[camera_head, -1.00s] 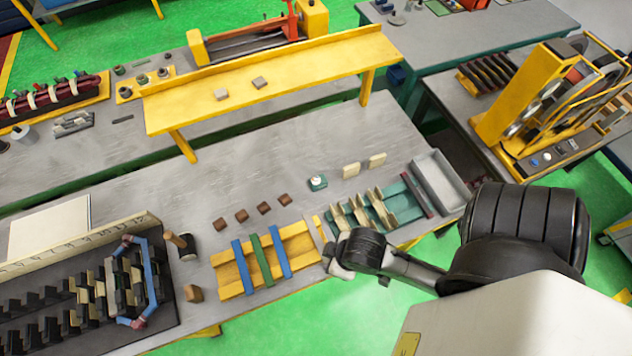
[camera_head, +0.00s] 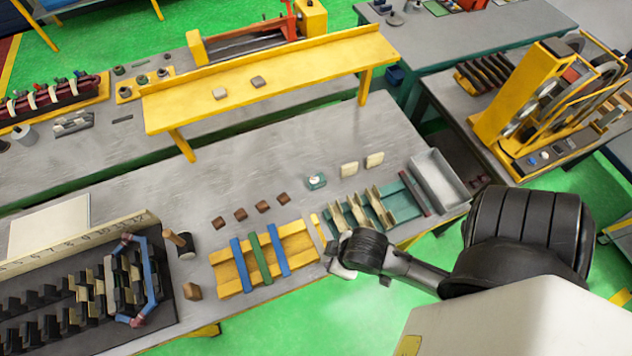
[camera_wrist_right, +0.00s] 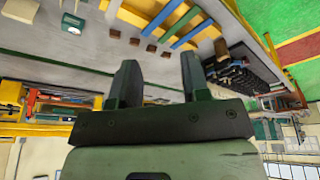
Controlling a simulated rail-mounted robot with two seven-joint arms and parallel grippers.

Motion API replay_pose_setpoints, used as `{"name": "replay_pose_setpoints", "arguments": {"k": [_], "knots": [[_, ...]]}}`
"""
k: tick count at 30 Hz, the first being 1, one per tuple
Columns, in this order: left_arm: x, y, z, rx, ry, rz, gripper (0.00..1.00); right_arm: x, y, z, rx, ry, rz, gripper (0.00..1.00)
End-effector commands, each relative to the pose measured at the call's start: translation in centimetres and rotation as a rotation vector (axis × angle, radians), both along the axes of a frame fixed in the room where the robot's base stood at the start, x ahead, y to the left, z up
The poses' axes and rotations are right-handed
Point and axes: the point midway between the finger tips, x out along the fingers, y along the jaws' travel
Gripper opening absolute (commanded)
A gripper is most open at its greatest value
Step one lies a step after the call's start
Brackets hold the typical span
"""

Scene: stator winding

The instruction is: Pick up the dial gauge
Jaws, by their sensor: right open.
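The small teal block with a round white face (camera_head: 317,181), which looks like the dial gauge, stands on the grey bench behind the teal rack. In the right wrist view it appears at the upper left (camera_wrist_right: 73,22). My right gripper (camera_head: 338,262) is at the front edge of the bench, between the yellow tray and the teal rack, nearer the front than the gauge and apart from it. In the right wrist view its two dark fingers (camera_wrist_right: 157,82) are spread with nothing between them. My left gripper is in neither view.
A yellow tray with blue and green bars (camera_head: 232,276) and a teal rack with tan pieces (camera_head: 400,205) flank the gripper. Several brown blocks (camera_head: 263,206) and two cream blocks (camera_head: 349,169) lie near the gauge. A raised yellow shelf (camera_head: 310,65) stands behind.

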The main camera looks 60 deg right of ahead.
Motion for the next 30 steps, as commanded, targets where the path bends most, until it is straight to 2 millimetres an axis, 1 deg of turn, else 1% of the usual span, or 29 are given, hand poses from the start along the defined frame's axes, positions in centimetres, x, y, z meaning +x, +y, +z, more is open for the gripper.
{"name": "replay_pose_setpoints", "arguments": {"k": [1, 2, 18, 24, 26, 29, 30], "knots": [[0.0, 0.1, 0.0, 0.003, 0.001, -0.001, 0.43, 0.0, 0.1, 0.0, 0.002, 0.001, 0.000, 0.44], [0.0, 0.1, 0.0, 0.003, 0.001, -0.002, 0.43, -0.1, 0.1, 0.0, 0.002, 0.001, -0.001, 0.47], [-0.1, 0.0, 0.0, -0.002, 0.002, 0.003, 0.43, -0.1, 0.1, 0.0, 0.003, 0.002, 0.000, 0.99], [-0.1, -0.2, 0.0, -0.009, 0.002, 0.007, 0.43, -0.1, -0.1, -0.1, -0.005, 0.001, 0.005, 1.00], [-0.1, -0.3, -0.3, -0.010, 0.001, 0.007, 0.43, 0.3, -0.1, -0.2, -0.004, -0.007, 0.004, 1.00], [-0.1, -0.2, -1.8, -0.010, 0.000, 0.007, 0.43, 1.9, -0.1, -1.0, -0.004, -0.046, 0.003, 1.00], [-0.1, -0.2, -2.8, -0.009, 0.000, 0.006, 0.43, 3.0, -0.1, -1.3, -0.004, -0.075, 0.004, 1.00]]}}
